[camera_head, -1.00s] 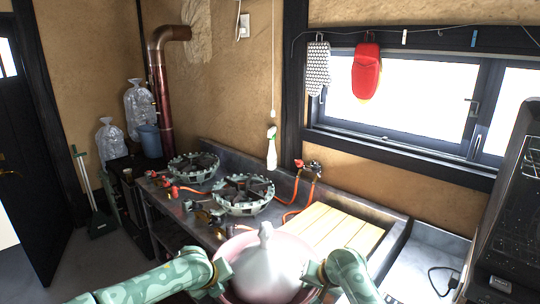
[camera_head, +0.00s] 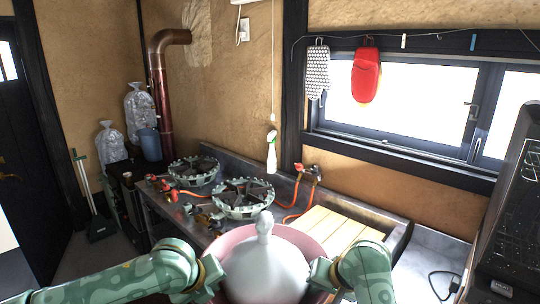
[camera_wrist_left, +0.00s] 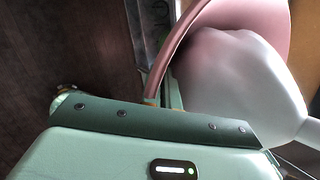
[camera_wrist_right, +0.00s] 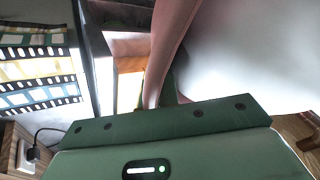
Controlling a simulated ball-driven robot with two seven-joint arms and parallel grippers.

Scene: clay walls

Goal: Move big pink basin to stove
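The big pink basin (camera_head: 303,240) is at the bottom middle of the head view, in front of the stove. A pale grey, rounded vessel with a narrow top (camera_head: 264,262) sits inside it. The stove has two green ring burners: a near one (camera_head: 243,197) and a far one (camera_head: 194,170). My left gripper (camera_head: 212,276) is at the basin's left side and my right gripper (camera_head: 322,272) at its right side. In the left wrist view (camera_wrist_left: 158,95) and right wrist view (camera_wrist_right: 155,92), the basin's rim runs down between the fingers, and both look shut on it. The basin's underside is hidden.
A spray bottle (camera_head: 271,150) hangs at the wall. A dark appliance (camera_head: 510,210) stands at the right.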

